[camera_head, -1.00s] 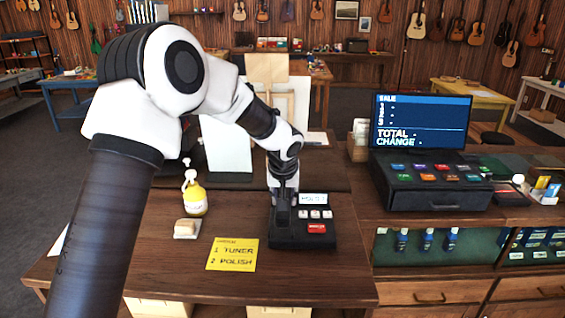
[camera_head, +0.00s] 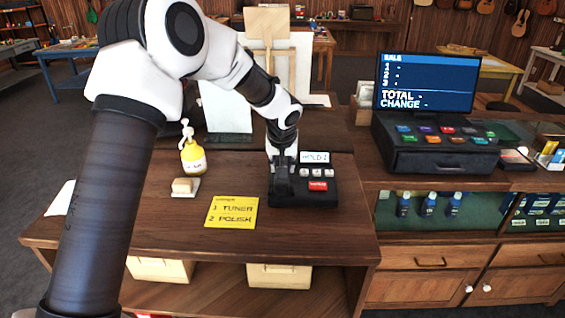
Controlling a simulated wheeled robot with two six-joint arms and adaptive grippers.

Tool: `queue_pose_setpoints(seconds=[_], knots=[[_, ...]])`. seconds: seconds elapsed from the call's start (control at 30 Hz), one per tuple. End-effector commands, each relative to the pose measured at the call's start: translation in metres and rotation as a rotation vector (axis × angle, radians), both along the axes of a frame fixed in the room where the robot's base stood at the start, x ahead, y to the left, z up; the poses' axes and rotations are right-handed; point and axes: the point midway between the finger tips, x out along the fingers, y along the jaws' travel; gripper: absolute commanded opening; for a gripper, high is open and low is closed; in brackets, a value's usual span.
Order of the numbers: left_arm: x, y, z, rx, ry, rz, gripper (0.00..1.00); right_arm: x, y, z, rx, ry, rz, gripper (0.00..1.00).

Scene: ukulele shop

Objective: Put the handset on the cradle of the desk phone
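The black desk phone (camera_head: 322,201) stands on the wooden counter, with a small white display, a row of pale buttons and a red button on its right part. My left arm reaches in from the left, and my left gripper (camera_head: 283,186) points down over the left part of the phone, where the cradle side is. The dark handset cannot be told apart from the gripper fingers and the phone body there. Whether the fingers are open or shut on it is too small and dark to see. My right gripper is not in view.
A white panel on a stand (camera_head: 226,105) rises behind. A cash register (camera_head: 435,145) stands at right. The counter's front is clear.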

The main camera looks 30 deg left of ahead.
Motion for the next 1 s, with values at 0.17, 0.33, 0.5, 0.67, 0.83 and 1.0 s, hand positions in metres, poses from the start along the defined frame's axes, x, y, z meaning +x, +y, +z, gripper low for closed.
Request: queue_pose_setpoints(seconds=[0.17, 0.33, 0.5, 0.67, 0.83, 1.0], knots=[[0.000, 0.000, 0.001, 0.000, 0.000, 0.000, 0.00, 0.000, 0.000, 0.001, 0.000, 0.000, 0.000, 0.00], [0.000, 0.000, -0.002, 0.000, 0.000, 0.000, 0.00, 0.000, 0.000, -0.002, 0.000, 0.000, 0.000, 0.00], [0.000, 0.000, -0.006, 0.000, 0.000, 0.000, 0.00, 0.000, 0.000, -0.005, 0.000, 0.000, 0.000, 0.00], [0.000, 0.000, -0.009, 0.000, 0.000, 0.000, 0.00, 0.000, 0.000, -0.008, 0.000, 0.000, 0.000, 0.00], [0.000, 0.000, -0.010, 0.000, 0.000, 0.000, 0.46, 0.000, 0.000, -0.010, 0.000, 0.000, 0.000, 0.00], [0.000, 0.000, -0.010, 0.000, 0.000, 0.000, 0.65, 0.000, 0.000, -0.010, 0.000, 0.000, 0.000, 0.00]])
